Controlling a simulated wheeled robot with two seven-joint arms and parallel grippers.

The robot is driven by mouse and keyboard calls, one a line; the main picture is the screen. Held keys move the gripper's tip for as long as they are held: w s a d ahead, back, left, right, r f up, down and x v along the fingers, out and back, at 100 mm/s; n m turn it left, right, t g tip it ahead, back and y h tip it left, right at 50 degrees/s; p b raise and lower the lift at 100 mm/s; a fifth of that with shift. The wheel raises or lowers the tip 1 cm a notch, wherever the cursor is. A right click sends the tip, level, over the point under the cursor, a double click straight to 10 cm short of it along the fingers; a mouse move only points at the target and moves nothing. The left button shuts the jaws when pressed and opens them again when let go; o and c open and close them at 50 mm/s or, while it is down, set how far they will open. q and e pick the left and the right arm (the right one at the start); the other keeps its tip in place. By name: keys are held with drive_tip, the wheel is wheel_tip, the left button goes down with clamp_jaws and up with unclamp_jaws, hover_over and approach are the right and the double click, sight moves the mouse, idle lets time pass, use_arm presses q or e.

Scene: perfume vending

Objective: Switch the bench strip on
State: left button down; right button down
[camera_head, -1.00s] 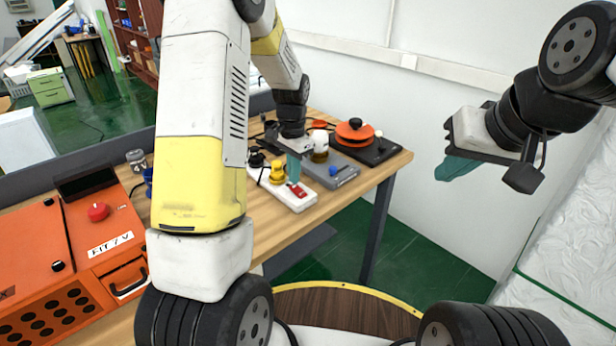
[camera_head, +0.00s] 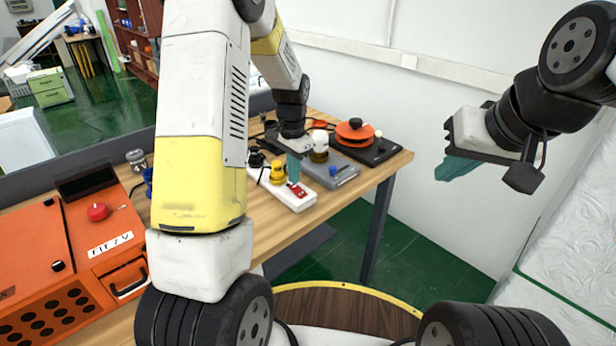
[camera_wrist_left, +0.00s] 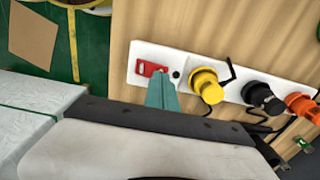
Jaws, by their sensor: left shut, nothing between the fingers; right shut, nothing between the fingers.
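The bench strip (camera_head: 304,201) is a white power strip lying on the wooden bench. Its red rocker switch (camera_head: 297,189) is at the near end; it also shows in the left wrist view (camera_wrist_left: 149,69). A yellow plug (camera_wrist_left: 207,86), a black plug (camera_wrist_left: 262,97) and an orange plug (camera_wrist_left: 301,104) sit in its sockets. My left gripper (camera_head: 294,170) is shut and empty, its teal fingertips close above the strip between the switch and the yellow plug. I cannot tell whether they touch the strip. My right gripper (camera_head: 452,170) is shut and empty, away from the bench at the right.
A grey box with a blue knob (camera_head: 334,170) and an orange-topped device on a black base (camera_head: 357,133) stand behind the strip. An orange machine (camera_head: 75,245) fills the left of the bench. The bench front beside the strip is bare.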

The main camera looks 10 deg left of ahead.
use_arm(q)
drive_tip(key=shift+f, duration=1)
idle(0.7)
drive_tip(key=shift+r, duration=3.55)
drive_tip(key=shift+r, duration=0.15)
wheel_tip(320, 180, up, 6)
drive_tip(key=n+t, duration=0.1)
hover_over(294, 187)
drive_tip(key=s, duration=0.4)
drive_tip(key=s+d+r+n+t+h, duration=0.1)
drive_tip(key=s+r+n+t, duration=0.15)
drive_tip(key=s+r, duration=0.45)
drive_tip(key=s+d+r+n+t+h, duration=0.1)
drive_tip(key=s+r+n+t, duration=0.1)
drive_tip(key=s, duration=1.1)
drive_tip(key=shift+d+r+n+t, duration=0.15)
drive_tip(key=shift+r+n+t, duration=0.2)
drive_tip(key=shift+r+n, duration=0.4)
